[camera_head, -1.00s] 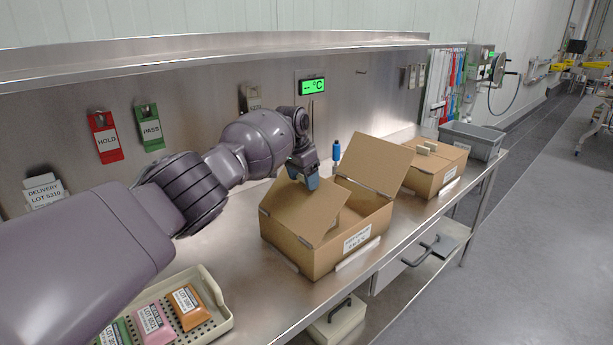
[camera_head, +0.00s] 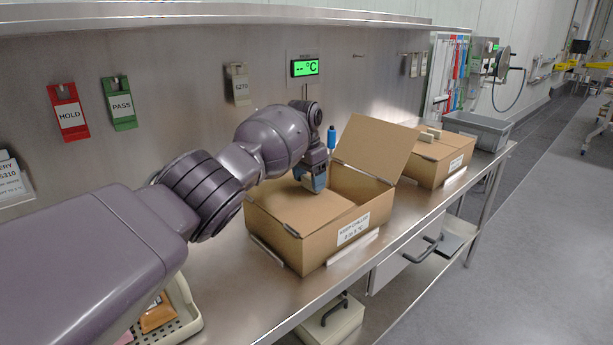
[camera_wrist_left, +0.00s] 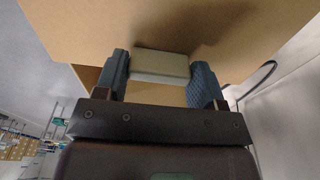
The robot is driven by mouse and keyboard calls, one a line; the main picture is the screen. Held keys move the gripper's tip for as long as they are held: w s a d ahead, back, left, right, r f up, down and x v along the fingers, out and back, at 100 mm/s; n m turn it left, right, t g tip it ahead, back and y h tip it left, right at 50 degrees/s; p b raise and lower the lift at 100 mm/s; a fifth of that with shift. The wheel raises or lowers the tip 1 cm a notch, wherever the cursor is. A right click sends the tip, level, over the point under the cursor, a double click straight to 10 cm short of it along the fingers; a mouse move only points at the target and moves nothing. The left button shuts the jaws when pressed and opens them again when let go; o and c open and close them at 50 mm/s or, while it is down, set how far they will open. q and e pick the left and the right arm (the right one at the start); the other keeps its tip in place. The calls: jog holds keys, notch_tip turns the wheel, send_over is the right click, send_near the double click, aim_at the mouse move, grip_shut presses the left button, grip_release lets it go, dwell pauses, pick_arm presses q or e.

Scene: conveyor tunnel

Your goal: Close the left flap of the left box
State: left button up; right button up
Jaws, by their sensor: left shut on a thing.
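The left box (camera_head: 322,240) is an open cardboard carton with a white label on its front. Its left flap (camera_head: 295,207) lies nearly level over the left part of the opening. Its right flap (camera_head: 375,148) stands up, leaning right. My left gripper (camera_head: 314,183) is at the flap's inner edge, fingers pointing down. In the left wrist view, the fingers (camera_wrist_left: 160,80) are on both sides of a beige tab (camera_wrist_left: 160,65) on the cardboard, shut on it. My right gripper is not in view.
A second carton (camera_head: 437,162) with a beige tab on top stands behind to the right, then a grey bin (camera_head: 474,133). A blue-capped item (camera_head: 331,138) is behind the left box. A tray (camera_head: 180,322) is at lower left. A steel shelf (camera_head: 220,14) runs overhead.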

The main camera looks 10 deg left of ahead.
pick_arm(q)
jog(key=shift+w+d+f, duration=0.15)
jog(key=shift+d+f, duration=0.05)
jog(key=shift+f, duration=0.25)
jog(key=o, duration=1.3)
jog(key=shift+w+d+f, duration=0.1)
jog(key=shift+w+d, duration=0.1)
jog(key=shift+a, duration=0.15)
jog(key=shift+s, duration=0.1)
